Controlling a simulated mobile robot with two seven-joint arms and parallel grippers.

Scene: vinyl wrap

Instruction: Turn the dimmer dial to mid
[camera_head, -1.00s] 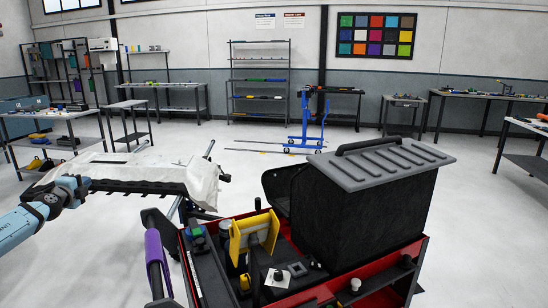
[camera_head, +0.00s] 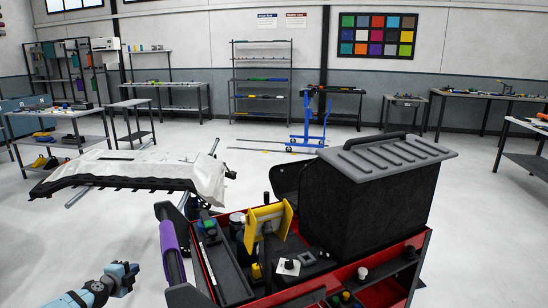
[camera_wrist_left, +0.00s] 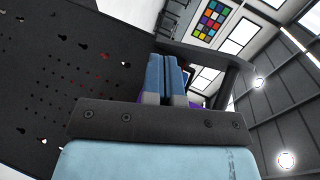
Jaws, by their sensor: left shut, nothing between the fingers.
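A small white square plate with a dark knob, which looks like the dimmer dial (camera_head: 288,266), sits on the red tool cart (camera_head: 211,273) in the head view. Which way the knob points is too small to tell. My left gripper (camera_head: 128,276) is at the lower left, apart from the cart and well left of the dial. It is shut and empty. Its blue fingers (camera_wrist_left: 166,80) lie together in the left wrist view, where the dial does not show. My right gripper is not in view.
A yellow bracket (camera_head: 266,222) stands behind the dial, and a large black case (camera_head: 375,205) rises at the right. The cart's purple handle (camera_head: 172,252) lies between my left gripper and the cart top. A dark perforated panel (camera_wrist_left: 60,75) fills the left wrist view's left side.

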